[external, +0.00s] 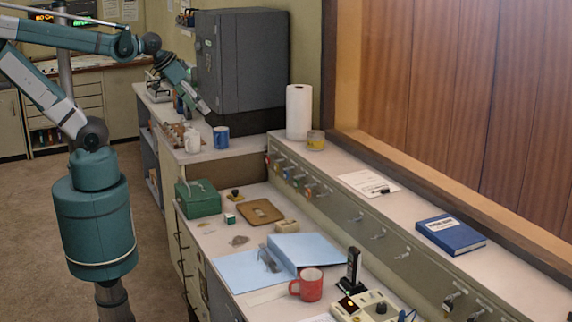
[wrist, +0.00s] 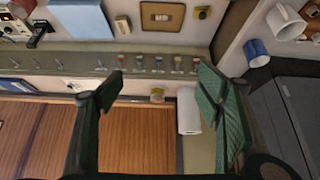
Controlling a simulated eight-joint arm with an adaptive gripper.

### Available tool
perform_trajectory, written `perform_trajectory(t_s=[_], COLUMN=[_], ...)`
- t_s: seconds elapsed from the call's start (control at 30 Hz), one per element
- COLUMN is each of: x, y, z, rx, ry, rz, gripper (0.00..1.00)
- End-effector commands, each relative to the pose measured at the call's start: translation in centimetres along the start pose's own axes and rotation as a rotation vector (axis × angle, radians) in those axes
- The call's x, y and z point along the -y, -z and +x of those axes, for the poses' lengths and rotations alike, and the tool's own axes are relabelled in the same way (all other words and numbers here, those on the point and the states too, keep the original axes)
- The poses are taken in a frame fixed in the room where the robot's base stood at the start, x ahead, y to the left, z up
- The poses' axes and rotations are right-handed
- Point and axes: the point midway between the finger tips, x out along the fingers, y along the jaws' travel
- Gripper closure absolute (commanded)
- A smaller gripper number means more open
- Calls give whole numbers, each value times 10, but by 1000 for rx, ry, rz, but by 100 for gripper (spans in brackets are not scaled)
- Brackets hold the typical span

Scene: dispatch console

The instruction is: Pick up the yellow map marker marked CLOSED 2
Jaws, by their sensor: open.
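A small yellow piece with a dark top (external: 235,194) stands on the lower counter, between the green box and the brown tray. It also shows near the top edge of the wrist view (wrist: 203,12). I cannot read any marking on it, so I cannot tell whether it is the CLOSED 2 marker. My gripper (wrist: 160,88) is open and empty, its two fingers wide apart. In the external view my gripper (external: 205,107) is high in front of the grey cabinet, well away from the yellow piece.
A green box (external: 198,199), a brown tray (external: 246,207) and a red mug (external: 308,285) stand on the lower counter. A blue mug (external: 221,137) and a white mug (external: 192,142) stand below my gripper. The grey cabinet (external: 245,62) and paper roll (external: 299,110) rise behind.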

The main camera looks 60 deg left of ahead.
Motion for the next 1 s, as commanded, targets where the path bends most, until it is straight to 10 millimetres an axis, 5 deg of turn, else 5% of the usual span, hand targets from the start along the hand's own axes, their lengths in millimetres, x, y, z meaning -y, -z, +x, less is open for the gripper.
perform_trajectory(t_s=[1.0], x=[54], y=[22], z=[131], rx=[212], ry=[82], rz=[-334], gripper=[35])
